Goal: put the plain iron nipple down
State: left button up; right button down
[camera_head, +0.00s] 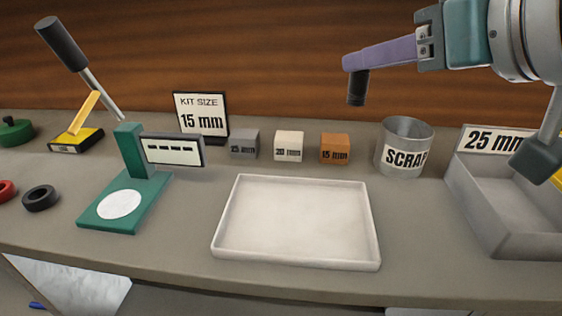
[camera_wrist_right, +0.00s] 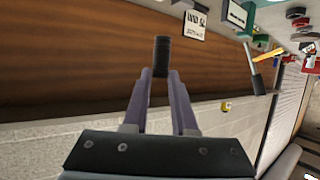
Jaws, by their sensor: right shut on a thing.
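The plain iron nipple (camera_head: 357,88) is a short dark cylinder held upright in the fingertips of my right gripper (camera_head: 352,64). The gripper is shut on its upper part, and the lower part hangs free in the air. In the head view it is above the bench, up and left of the scrap can. In the right wrist view the nipple (camera_wrist_right: 161,55) stands between the tips of the two purple fingers (camera_wrist_right: 161,80). My left gripper is not in view.
An empty white tray (camera_head: 230,255) lies at the bench front. Behind it stand grey (camera_head: 244,143), white (camera_head: 289,146) and orange (camera_head: 335,148) blocks. The SCRAP can (camera_head: 391,163) and a grey 25 mm bin (camera_head: 480,225) are right. A green scale-like stand (camera_head: 92,217) is left.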

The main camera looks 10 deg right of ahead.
jog(key=shift+m+h, duration=0.3)
jog(key=f+b, duration=0.2)
jog(key=f, duration=0.4)
jog(key=f+b, duration=0.2)
jog(key=f, duration=0.5)
jog(key=f+b, duration=0.3)
jog(key=f, duration=0.4)
jog(key=shift+w+a, duration=0.15)
jog(key=shift+w, duration=0.2)
jog(key=shift+r, duration=0.1)
jog(key=c, duration=0.7)
grip_release()
